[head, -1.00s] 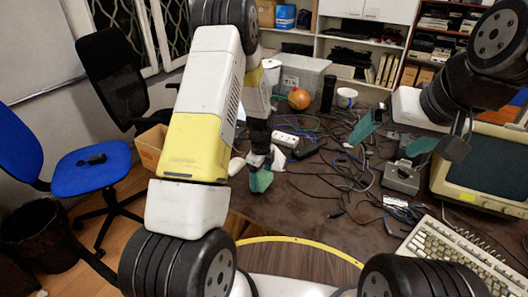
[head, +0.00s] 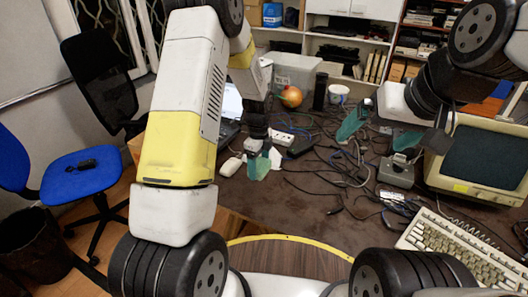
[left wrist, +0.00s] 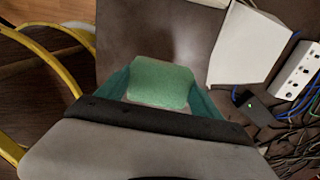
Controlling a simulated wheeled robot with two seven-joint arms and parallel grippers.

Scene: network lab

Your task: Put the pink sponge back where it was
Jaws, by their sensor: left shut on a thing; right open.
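My left gripper (head: 259,165) is low over the dark table, left of centre in the head view. In the left wrist view its teal fingers (left wrist: 158,90) are closed on a light green block (left wrist: 160,83) with rounded edges, like a sponge. I cannot tell whether the block touches the table. No pink sponge shows in either view. My right gripper (head: 375,140) is open and empty above the cables, its teal fingers wide apart.
Tangled cables (head: 345,170) cover the middle. A grey device (head: 396,172), an old monitor (head: 482,163) and a keyboard (head: 450,247) stand right. Bare table (head: 290,212) shows in front.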

